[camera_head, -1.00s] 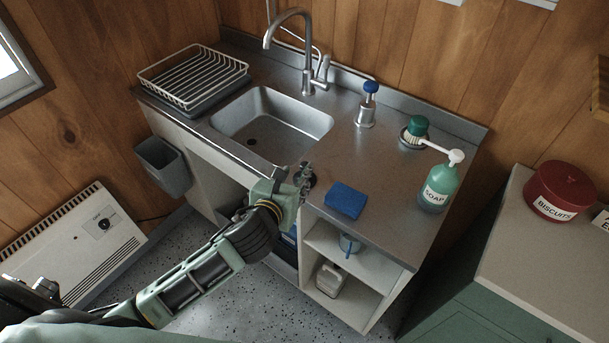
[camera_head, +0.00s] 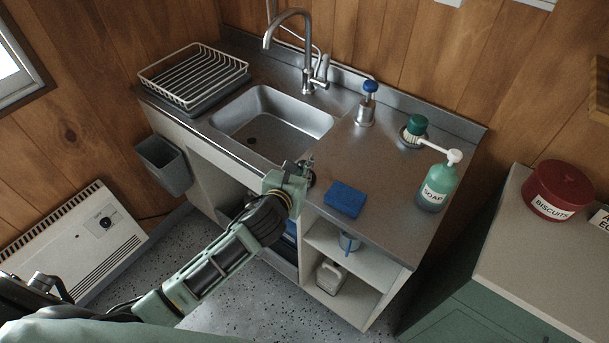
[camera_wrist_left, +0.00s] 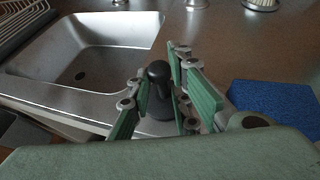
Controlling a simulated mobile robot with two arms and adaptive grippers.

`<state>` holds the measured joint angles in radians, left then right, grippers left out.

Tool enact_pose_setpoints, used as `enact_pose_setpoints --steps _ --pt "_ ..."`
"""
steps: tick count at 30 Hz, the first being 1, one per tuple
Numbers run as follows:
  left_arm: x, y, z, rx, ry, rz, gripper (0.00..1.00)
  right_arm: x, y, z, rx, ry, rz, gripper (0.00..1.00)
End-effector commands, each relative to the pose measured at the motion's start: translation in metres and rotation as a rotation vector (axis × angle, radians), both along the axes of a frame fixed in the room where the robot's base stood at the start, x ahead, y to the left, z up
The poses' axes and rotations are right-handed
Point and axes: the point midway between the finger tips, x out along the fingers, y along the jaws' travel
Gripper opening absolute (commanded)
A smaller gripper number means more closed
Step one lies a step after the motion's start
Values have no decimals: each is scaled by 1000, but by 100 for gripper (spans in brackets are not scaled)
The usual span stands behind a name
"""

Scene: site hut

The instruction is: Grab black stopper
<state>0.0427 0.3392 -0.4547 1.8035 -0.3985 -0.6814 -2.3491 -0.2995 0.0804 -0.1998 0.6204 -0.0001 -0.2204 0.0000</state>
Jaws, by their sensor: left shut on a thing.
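The black stopper (camera_wrist_left: 158,92) stands upright on the steel counter (camera_wrist_left: 200,60), near its front edge and just right of the sink. It has a rounded knob on top and a wider lower part. My left gripper (camera_wrist_left: 158,98) is shut on it, with one green finger on each side. In the head view my left gripper (camera_head: 305,173) reaches over the counter's front edge and hides most of the stopper. My right gripper is in neither view.
The sink basin (camera_head: 270,122) is to the left. A blue sponge (camera_head: 344,199) lies close on the right. A soap bottle (camera_head: 437,187), a green-topped brush (camera_head: 415,129) and a blue-knobbed item (camera_head: 368,103) stand farther right and back. The tap (camera_head: 308,55) rises behind.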

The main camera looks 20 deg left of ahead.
Motion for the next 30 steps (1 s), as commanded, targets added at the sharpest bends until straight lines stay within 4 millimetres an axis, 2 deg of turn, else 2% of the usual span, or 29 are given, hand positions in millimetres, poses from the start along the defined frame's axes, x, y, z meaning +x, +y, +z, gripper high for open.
enact_pose_setpoints --steps 3,17,20,24,30 --pt "0 1 -1 1 3 2 0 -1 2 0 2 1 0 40" --pt "0 1 5 2 1 1 0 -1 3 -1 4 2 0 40" --pt "1 1 16 3 -2 1 0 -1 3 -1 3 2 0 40" --pt "1 1 41 5 -7 -1 0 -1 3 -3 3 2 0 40" --pt "-25 -37 66 -4 -3 -4 0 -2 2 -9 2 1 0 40"
